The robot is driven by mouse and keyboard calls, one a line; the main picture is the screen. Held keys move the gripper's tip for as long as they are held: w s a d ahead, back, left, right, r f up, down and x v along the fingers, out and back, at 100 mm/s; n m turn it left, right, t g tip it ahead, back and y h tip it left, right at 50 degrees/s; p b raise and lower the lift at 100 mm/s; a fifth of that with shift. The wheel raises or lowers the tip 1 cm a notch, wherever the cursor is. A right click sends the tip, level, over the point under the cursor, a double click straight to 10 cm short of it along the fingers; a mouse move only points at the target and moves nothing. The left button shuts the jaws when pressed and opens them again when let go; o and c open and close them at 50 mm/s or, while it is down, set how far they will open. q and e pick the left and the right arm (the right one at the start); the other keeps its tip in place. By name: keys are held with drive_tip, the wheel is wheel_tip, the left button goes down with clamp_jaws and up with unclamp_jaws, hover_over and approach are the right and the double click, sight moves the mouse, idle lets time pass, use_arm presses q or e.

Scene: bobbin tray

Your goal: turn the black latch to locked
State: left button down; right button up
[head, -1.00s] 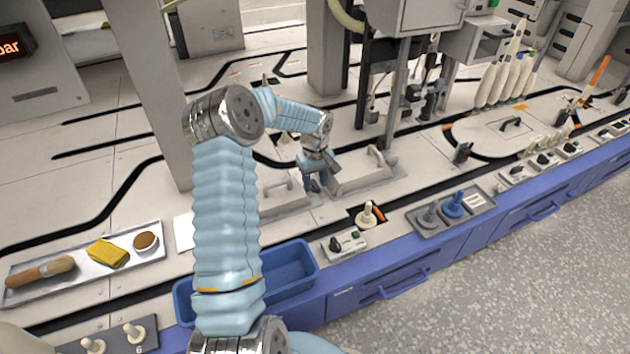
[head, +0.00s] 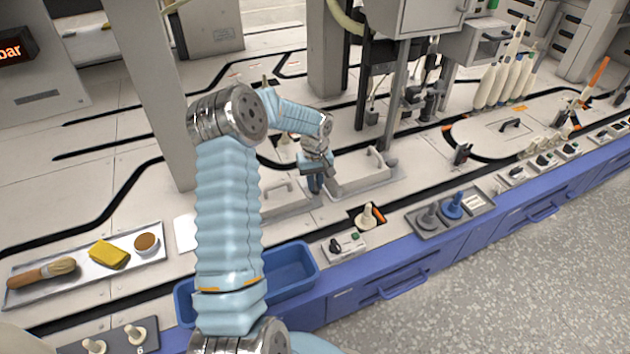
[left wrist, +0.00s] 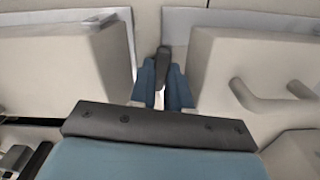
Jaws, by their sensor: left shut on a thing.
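The black latch (left wrist: 163,62) shows in the left wrist view as a narrow dark piece between two pale covers. My left gripper (left wrist: 161,90) has its blue fingers shut on the latch, one on each side of it. In the head view my left gripper (head: 316,184) points down at the gap between the two covers and hides the latch there. The latch's lower end and base are hidden by the fingers. My right gripper is not in view.
The right cover (head: 352,184) and the left cover (head: 278,203) have raised handles close beside the gripper. A blue bin (head: 292,268), a small switch box (head: 345,246) and a tray (head: 95,278) with a brush and yellow cloth are nearer the front.

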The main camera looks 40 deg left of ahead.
use_arm(q)
drive_tip(key=m+p, duration=0.1)
drive_tip(key=m, duration=0.3)
drive_tip(key=shift+r+m, duration=0.1)
drive_tip(key=shift+m, duration=0.2)
drive_tip(key=m+p, duration=0.1)
drive_tip(key=m, duration=0.2)
drive_tip(key=shift+m, duration=0.3)
drive_tip(key=m+p, duration=0.1)
drive_tip(key=m, duration=0.3)
drive_tip(key=shift+m, duration=1.8)
drive_tip(key=shift+p, duration=0.3)
drive_tip(key=c, duration=1.1)
unclamp_jaws()
